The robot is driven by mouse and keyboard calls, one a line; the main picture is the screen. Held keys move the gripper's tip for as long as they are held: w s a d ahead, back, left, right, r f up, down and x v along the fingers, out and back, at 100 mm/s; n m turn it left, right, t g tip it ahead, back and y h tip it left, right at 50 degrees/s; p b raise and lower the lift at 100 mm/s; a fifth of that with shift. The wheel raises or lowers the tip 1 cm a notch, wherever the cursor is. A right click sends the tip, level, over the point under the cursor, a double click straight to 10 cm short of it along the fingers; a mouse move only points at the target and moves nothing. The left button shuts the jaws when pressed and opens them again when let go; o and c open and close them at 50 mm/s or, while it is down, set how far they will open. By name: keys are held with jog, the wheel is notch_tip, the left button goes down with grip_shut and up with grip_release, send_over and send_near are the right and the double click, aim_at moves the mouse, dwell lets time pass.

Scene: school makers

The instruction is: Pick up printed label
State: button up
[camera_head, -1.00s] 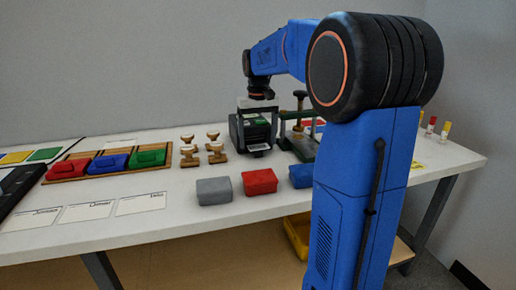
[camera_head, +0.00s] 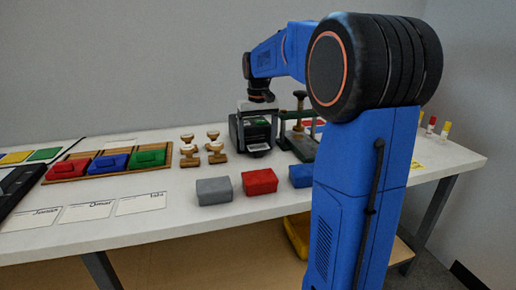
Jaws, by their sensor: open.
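A small black label printer (camera_head: 236,133) stands on the white table near its back. A small white label (camera_head: 258,148) sticks out at the printer's lower front. My gripper (camera_head: 259,108) is pointed down over the top of the printer, above the label. Its jaws are open and nothing shows between them. The fingertips are small and hard to make out against the printer, so I cannot tell whether they touch it.
A green-based press (camera_head: 303,146) stands close right of the printer, and several wooden stamps (camera_head: 214,148) stand left. Grey (camera_head: 214,191), red (camera_head: 260,182) and blue (camera_head: 301,176) boxes line the front. Written cards (camera_head: 87,212) lie at left. My arm hides the table's right part.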

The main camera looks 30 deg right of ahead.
jog(key=shift+c, duration=0.6)
jog(key=c, duration=1)
